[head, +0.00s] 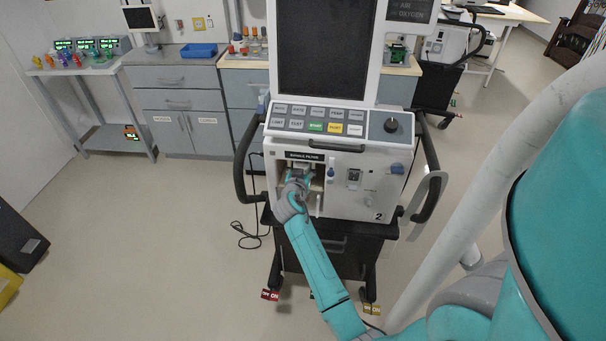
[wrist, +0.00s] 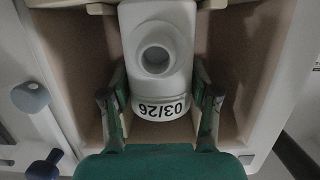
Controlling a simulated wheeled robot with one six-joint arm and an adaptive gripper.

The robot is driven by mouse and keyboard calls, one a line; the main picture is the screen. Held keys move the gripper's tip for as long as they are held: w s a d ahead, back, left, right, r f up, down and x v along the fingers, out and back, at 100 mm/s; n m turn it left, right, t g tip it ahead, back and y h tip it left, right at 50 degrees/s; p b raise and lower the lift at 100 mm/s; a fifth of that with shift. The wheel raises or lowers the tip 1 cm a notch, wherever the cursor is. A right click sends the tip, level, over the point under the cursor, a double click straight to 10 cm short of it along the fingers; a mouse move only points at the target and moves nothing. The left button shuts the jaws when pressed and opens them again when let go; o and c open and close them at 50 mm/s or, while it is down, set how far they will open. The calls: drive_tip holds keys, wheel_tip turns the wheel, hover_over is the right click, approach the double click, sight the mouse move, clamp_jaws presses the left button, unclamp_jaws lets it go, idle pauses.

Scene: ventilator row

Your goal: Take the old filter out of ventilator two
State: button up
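Ventilator two (head: 360,203), a white unit marked with a 2, stands on a dark cart in the middle of the head view. Its filter bay (head: 317,184) is an open recess at lower left of the front. The filter (wrist: 158,45), a pale block with a round port and a label reading 03/26, sits inside the bay in the wrist view. My gripper (wrist: 158,92) reaches into the bay, one finger on each side of the filter's lower part. The fingers look open, with narrow gaps beside the filter; contact is hard to make out.
A blue knob (wrist: 42,166) and a grey knob (wrist: 30,97) stick out left of the bay in the wrist view. The control panel (head: 338,121) overhangs above.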

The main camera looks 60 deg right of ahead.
drive_tip(key=shift+r, duration=0.25)
drive_tip(key=shift+w+r, duration=0.1)
drive_tip(key=shift+r, duration=0.4)
drive_tip(key=f+v, duration=0.3)
drive_tip(key=v, duration=0.9)
drive_tip(key=shift+s+a+f, duration=0.2)
drive_tip(key=shift+s+a, duration=0.1)
drive_tip(key=shift+a, duration=0.35)
idle(0.6)
